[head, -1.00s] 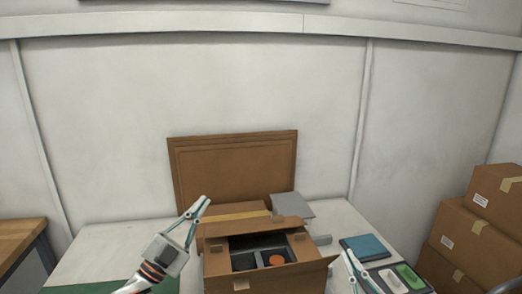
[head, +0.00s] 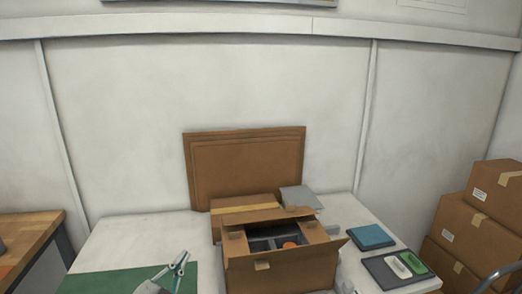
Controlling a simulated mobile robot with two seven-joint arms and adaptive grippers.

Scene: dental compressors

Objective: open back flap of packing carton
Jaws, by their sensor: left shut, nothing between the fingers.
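The brown packing carton (head: 282,272) stands on the white table, its top showing an opening. Its back flap (head: 265,216) is a brown strip along the far edge, leaning up and back; its exact angle is hard to tell. The front flap (head: 290,256) slopes outward toward me. Inside are grey dividers and an orange-red round part (head: 289,245). My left gripper (head: 181,258) is shut and empty, left of the carton and apart from it, over the green mat. Only a sliver of my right gripper (head: 346,284) shows at the bottom edge, right of the carton.
A taped brown box (head: 245,203) and a grey flat piece (head: 300,197) lie behind the carton. A large brown panel (head: 246,168) leans on the wall. A blue item (head: 370,237) and a dark tray (head: 385,275) lie right. The green mat (head: 115,281) is mostly clear.

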